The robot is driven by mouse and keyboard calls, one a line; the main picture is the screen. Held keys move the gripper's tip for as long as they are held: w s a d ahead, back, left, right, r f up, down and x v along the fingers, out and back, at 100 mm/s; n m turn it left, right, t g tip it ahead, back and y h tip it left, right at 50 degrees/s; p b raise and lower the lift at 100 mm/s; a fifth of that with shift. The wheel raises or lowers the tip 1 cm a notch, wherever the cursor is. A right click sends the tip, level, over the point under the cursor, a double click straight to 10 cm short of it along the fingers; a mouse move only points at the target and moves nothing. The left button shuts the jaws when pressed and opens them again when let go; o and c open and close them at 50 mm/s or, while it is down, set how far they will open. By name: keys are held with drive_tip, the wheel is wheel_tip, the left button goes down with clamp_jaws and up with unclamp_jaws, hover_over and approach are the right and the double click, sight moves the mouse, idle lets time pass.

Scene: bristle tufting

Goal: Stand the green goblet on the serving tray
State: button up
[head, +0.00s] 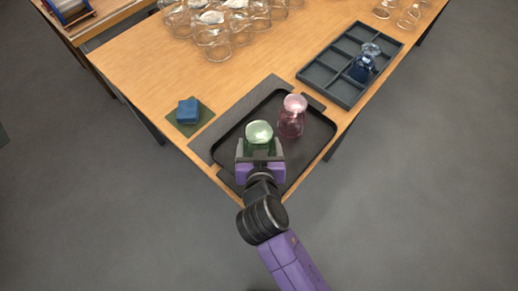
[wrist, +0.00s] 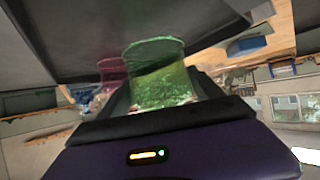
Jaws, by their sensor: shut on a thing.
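The green goblet (head: 259,132) is between the fingers of my gripper (head: 260,150), over the near left part of the black serving tray (head: 318,160). In the wrist view the green goblet (wrist: 160,75) fills the space between the fingers, and my gripper (wrist: 165,105) is shut on it. Its lower part is hidden by my gripper in the head view, so I cannot tell whether it touches the tray. A pink goblet (head: 291,117) stands on the tray to the right of the green one. It also shows in the wrist view (wrist: 112,72).
A dark compartment rack (head: 318,79) holding a blue goblet (head: 364,64) is at the back right. A blue block (head: 188,110) sits on a green mat (head: 203,120) at the left. Several clear glasses (head: 213,40) stand at the back.

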drive_tip(key=shift+f, duration=1.4)
drive_tip(key=shift+f, duration=0.1)
drive_tip(key=shift+f+b, duration=0.15)
drive_tip(key=shift+b, duration=0.15)
drive_tip(key=o, duration=1.7)
drive_tip(key=shift+r, duration=0.2)
drive_tip(key=v, duration=1.2)
